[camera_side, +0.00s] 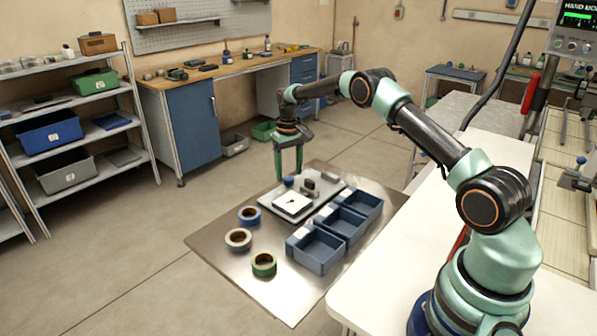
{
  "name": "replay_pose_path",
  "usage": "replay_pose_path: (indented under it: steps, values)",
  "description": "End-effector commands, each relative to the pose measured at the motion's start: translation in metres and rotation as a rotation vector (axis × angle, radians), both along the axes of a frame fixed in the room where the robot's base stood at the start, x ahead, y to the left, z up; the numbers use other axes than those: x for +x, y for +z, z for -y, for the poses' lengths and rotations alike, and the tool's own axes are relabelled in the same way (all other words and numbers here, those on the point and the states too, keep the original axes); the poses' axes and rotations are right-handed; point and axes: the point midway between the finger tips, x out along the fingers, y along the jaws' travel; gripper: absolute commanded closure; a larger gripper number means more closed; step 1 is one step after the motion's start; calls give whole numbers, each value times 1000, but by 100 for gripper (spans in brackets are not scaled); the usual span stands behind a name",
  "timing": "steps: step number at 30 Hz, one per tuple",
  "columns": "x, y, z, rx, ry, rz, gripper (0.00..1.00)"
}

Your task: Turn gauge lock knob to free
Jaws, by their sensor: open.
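A light grey fixture plate (267,199) lies on the metal work sheet. On it sits a white square gauge (292,204) with a dark pointer mark on its face. A small round blue knob (288,182) stands behind the gauge on the plate, and I take it for the lock knob. Its turn setting is too small to read. My gripper (289,173) points down with its fingers open, above and around the blue knob in this view. I cannot tell whether the fingers touch it.
A dark grey block (309,188) stands on the plate right of the knob. Three blue bins (318,262) line the right side. A blue-cored reel (249,216), a tan reel (238,239) and a green reel (264,265) lie at front left.

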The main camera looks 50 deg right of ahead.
Motion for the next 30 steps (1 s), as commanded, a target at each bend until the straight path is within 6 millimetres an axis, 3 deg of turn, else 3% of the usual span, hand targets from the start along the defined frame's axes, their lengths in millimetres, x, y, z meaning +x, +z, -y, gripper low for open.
replay_pose_path:
  steps: [6,15,17,21,30]
  values:
    - [0,-18,0,0,0,0,30]
    - [0,-20,0,0,0,1,30]
    - [0,-20,0,0,0,1,49]
    - [0,-19,0,0,0,1,100]
    - [0,-19,0,0,25,1,100]
